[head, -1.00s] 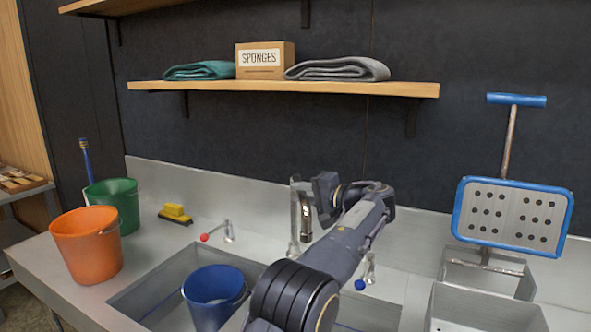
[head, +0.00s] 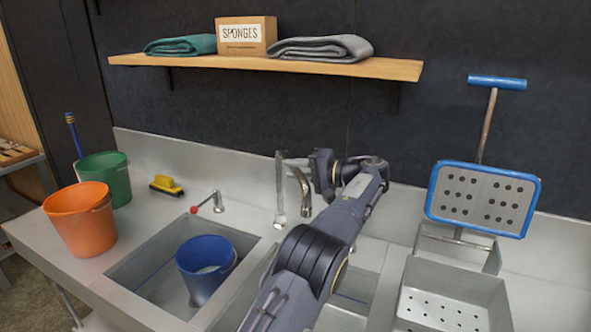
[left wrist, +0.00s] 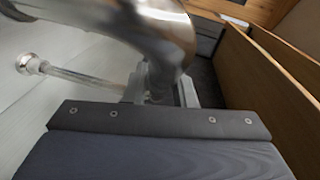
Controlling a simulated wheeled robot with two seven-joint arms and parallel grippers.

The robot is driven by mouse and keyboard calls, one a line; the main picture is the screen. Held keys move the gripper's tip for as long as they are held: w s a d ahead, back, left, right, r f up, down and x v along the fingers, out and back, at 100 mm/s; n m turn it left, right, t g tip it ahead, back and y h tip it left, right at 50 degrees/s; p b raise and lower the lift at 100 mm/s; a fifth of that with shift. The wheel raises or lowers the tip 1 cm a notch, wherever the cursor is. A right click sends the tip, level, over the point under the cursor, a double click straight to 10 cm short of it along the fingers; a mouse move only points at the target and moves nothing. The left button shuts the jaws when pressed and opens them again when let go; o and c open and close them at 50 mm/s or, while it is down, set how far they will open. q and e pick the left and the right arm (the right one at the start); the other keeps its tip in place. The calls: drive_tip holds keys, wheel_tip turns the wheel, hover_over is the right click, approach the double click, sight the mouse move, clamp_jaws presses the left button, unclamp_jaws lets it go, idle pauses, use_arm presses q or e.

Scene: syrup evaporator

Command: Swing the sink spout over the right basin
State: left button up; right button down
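The metal sink spout (head: 305,200) stands behind the basins beside a pale upright post (head: 280,195). Its hooked end points down, near the line between the two basins. My left gripper (head: 296,161) reaches it from the right, near its top. In the left wrist view the chrome spout (left wrist: 165,40) fills the top middle, and its far part shows closely flanked by the gripper's fingers (left wrist: 161,92), which appear closed on it. The right basin (head: 348,300) is partly hidden by my left arm. The left basin (head: 150,290) holds a blue bucket (head: 205,268). My right gripper is not in view.
A red-tipped tap lever (head: 205,203) and a yellow brush (head: 166,185) lie left of the spout. Orange (head: 80,222) and green (head: 106,180) buckets stand at far left. A blue-edged perforated paddle (head: 482,200) and metal bins (head: 450,300) stand at right.

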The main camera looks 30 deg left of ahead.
use_arm(q)
drive_tip(key=o, duration=0.3)
drive_tip(key=shift+w, duration=0.1)
drive_tip(key=shift+o, duration=0.2)
drive_tip(key=shift+d, duration=0.1)
drive_tip(key=d+r, duration=0.1)
drive_tip(key=d, duration=0.6)
drive_tip(key=shift+d, duration=0.35)
drive_tip(key=shift+r, duration=0.1)
